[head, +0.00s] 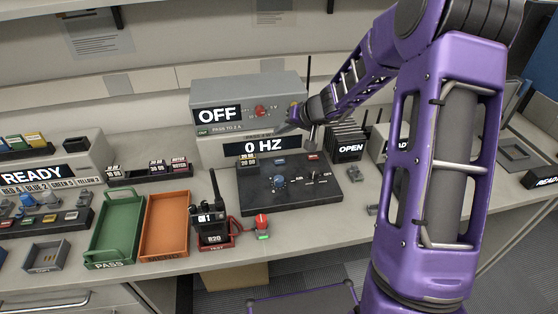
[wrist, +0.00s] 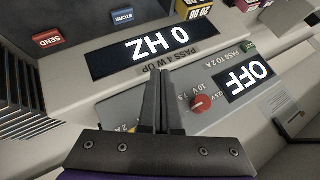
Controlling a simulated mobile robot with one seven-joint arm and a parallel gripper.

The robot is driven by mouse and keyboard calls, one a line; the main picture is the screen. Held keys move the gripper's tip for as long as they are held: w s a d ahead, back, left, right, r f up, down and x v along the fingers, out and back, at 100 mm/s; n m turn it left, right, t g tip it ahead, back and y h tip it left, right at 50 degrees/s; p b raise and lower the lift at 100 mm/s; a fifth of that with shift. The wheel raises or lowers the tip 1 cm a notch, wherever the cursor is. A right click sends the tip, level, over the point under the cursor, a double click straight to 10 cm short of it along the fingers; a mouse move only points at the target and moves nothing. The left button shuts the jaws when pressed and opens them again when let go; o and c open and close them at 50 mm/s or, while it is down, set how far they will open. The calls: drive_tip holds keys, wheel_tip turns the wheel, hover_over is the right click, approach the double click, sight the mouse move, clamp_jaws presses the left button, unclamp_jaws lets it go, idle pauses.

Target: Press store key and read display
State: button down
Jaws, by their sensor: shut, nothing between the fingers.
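The blue STORE key (wrist: 122,16) is at the top of the wrist view; in the head view it is a small blue patch (head: 281,161) on the dark console. The display (wrist: 108,60) reads "0 HZ" and also shows in the head view (head: 283,146). My gripper (wrist: 159,74) is shut and empty. In the wrist view its fingertips overlap the strip below the display, apart from the STORE key. In the head view my gripper (head: 287,127) is in front of the grey supply box, above the display; its tips are small there.
A red SEND key (wrist: 47,39) is beside STORE. The grey box (head: 245,90) reads OFF. A handheld radio (head: 212,222) stands in front of the console, beside a red button (head: 262,223). Green (head: 110,233) and orange (head: 165,228) trays lie left. A thin antenna rises behind my gripper.

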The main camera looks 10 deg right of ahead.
drive_tip(key=shift+f, duration=0.15)
drive_tip(key=b, duration=0.5)
hover_over(276, 159)
drive_tip(key=s+d, duration=0.2)
drive_tip(key=f, duration=0.7)
drive_tip(key=shift+a, duration=0.25)
drive_tip(key=shift+f+b, duration=0.75)
drive_tip(key=shift+b, duration=0.25)
drive_tip(key=shift+f+b, duration=0.8)
drive_tip(key=shift+b, duration=0.4)
drive_tip(key=shift+r, duration=0.15)
idle(0.5)
drive_tip(key=shift+r, duration=0.65)
drive_tip(key=shift+r+p, duration=1.6)
drive_tip(key=shift+r, duration=0.9)
